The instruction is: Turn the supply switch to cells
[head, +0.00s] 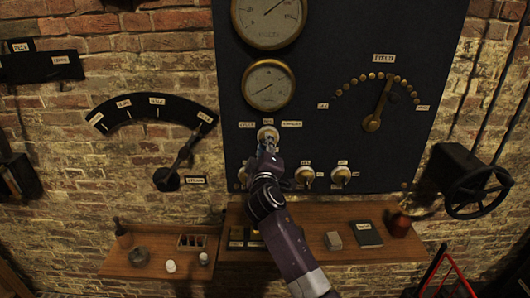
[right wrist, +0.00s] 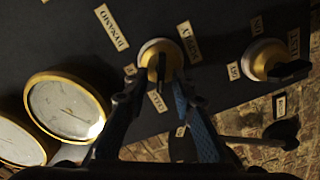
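The supply switch (head: 267,132) is a round cream and brass knob on the dark panel, below the lower gauge. In the head view the label at its left (head: 246,125) seems to read cells and the one at its right (head: 291,124) dynamo. My right gripper (head: 268,146) is in front of the switch and hides its lower part. In the right wrist view the supply switch (right wrist: 158,56) has its dark handle between my fingertips (right wrist: 155,85), with a gap showing. Contact cannot be told. My left gripper is not in view.
Other knob switches (head: 305,175) (head: 341,174) sit lower on the panel. Above are round gauges (head: 268,85); a brass field lever (head: 372,122) is at right. A wooden shelf (head: 300,250) with small objects runs below. A black handwheel (head: 478,190) projects from the right wall.

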